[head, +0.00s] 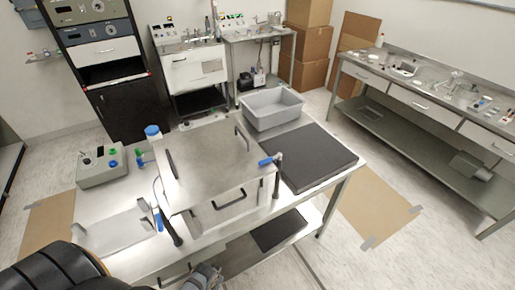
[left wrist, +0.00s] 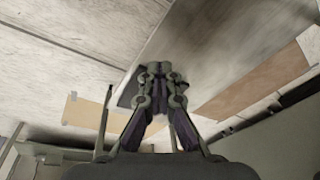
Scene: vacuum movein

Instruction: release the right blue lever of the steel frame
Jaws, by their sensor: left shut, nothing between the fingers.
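The steel frame (head: 205,165) stands on the workbench in the middle of the head view, with a flat metal top and a handled front. Its right blue lever (head: 266,162) sticks out leftward from a dark post at the frame's right front corner. Another blue lever (head: 159,220) hangs beside the left front post. My left gripper (left wrist: 160,72) is shut and empty in the left wrist view, with no lever near its fingertips. Grey gripper parts show at the bottom edge of the head view, below the frame and apart from the right lever. My right gripper is not in view.
A grey bin (head: 271,108) and a black pad (head: 308,157) lie to the frame's right. A control box (head: 103,166) and a metal plate (head: 117,232) are on the left. The bench has a lower shelf (head: 240,262).

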